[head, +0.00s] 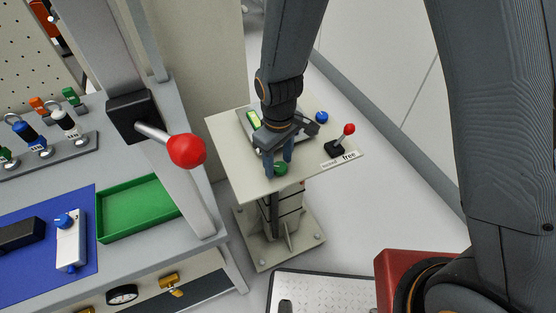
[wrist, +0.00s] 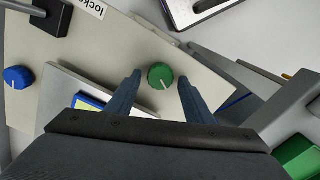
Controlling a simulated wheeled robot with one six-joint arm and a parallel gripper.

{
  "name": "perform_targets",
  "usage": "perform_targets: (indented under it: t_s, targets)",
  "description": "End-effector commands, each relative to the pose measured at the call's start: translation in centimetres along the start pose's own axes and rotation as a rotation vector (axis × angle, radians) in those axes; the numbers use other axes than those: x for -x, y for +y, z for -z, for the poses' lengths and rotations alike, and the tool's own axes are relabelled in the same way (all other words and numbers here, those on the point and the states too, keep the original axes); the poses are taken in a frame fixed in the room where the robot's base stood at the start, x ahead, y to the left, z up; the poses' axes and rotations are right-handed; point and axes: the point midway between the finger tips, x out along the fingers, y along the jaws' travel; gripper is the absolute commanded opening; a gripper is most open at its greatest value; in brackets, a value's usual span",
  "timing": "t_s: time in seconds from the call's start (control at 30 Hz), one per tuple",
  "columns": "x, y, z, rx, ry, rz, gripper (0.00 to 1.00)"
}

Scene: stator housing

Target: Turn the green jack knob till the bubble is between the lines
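The green jack knob (head: 281,168) sits near the front edge of a small beige stand top (head: 228,140). In the wrist view the green knob (wrist: 160,76) shows a white pointer line and lies between my two fingers. My gripper (head: 279,171) points down over it; in the wrist view my gripper (wrist: 158,80) is open, with a gap on each side of the knob. A level with a yellow-green vial (head: 253,119) lies on the stand behind my gripper, partly hidden. The bubble and its lines are too small to make out.
A blue knob (head: 321,117) and a red-tipped lever (head: 348,130) with a label reading "free" (head: 349,155) stand on the stand's right side. A bench with a large red-ball lever (head: 187,150) and a green tray (head: 137,208) is at left.

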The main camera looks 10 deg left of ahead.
Motion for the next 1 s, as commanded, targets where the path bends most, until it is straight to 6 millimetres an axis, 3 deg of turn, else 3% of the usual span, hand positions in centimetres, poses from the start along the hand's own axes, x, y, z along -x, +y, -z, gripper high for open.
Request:
perform_targets:
  t_s: [0.03, 0.2, 0.57, 1.0]
  targets:
    - [0.01, 0.00, 0.00, 0.000, 0.000, 0.000, 0.38]
    - [0.02, 0.00, 0.00, 0.000, 0.000, 0.000, 0.10]
    - [0.09, 0.01, 0.01, -0.059, 0.000, 0.000, 0.10]
    - [0.21, 0.17, 0.00, -0.402, 0.000, 0.000, 0.10]
